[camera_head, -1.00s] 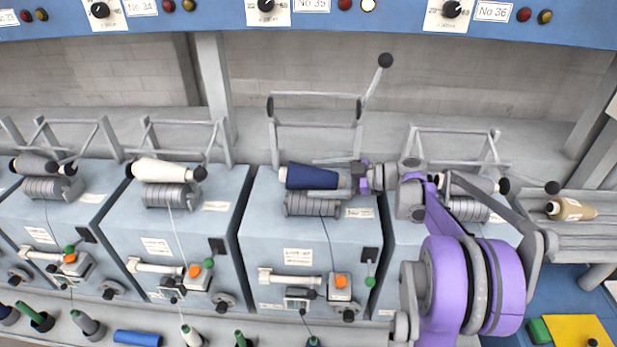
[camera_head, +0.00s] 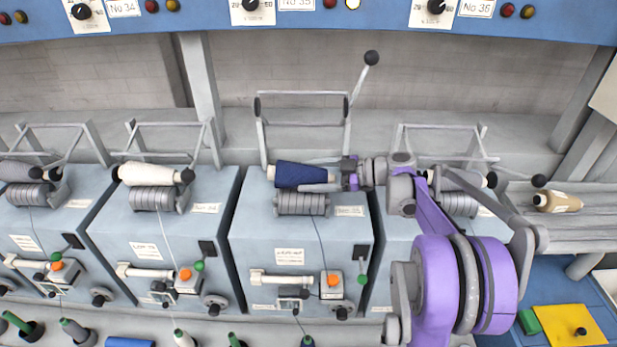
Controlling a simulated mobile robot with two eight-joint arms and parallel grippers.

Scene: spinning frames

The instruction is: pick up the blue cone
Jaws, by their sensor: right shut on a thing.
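The blue cone (camera_head: 300,176) lies on its side above the grey grooved drum (camera_head: 302,204) of the middle spinning unit. My right arm reaches in from the right, and my right gripper (camera_head: 335,176) is shut on the right, narrower end of the cone. A grey finger runs along the cone's lower edge. The gripper hides part of that end. I cannot tell whether the cone still touches the drum. My left gripper is not in view.
A raised cradle arm (camera_head: 304,122) with a black-knobbed lever stands behind the cone. A white cone (camera_head: 150,174) lies on the unit to the left. A tan cone (camera_head: 558,202) lies on the right shelf. A blue panel (camera_head: 300,22) overhangs the top.

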